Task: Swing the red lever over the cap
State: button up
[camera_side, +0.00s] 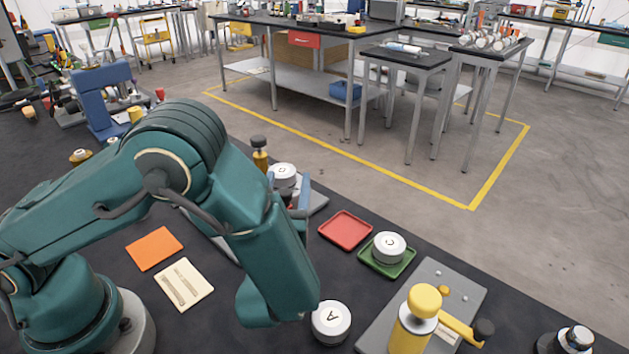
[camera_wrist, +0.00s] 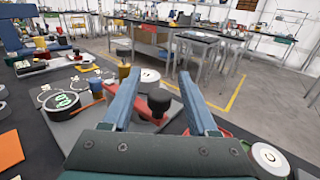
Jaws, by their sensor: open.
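In the wrist view the red lever (camera_wrist: 148,111) ends in a black knob (camera_wrist: 158,99) and lies between my spread blue fingers; its middle is partly hidden by the left finger. My gripper (camera_wrist: 162,92) is open, with the knob in the gap and nothing visibly clamped. A white round cap (camera_wrist: 149,76) stands just beyond the knob; it also shows in the side view (camera_side: 284,172) on the grey plate. The lever does not lie across the cap's top in the wrist view. In the side view my arm hides most of the lever and fingers.
A dark-yellow post (camera_side: 260,156) stands beside the cap. A red tray (camera_side: 345,230) and a green tray (camera_side: 374,267) with a white puck (camera_side: 389,246) lie to the right. Another plate (camera_side: 462,279) carries a yellow lever (camera_side: 456,326). A white puck (camera_side: 331,320) is near my forearm.

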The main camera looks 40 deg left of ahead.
jog(key=shift+w+a, duration=0.3)
grip_shut()
dwell(1.3)
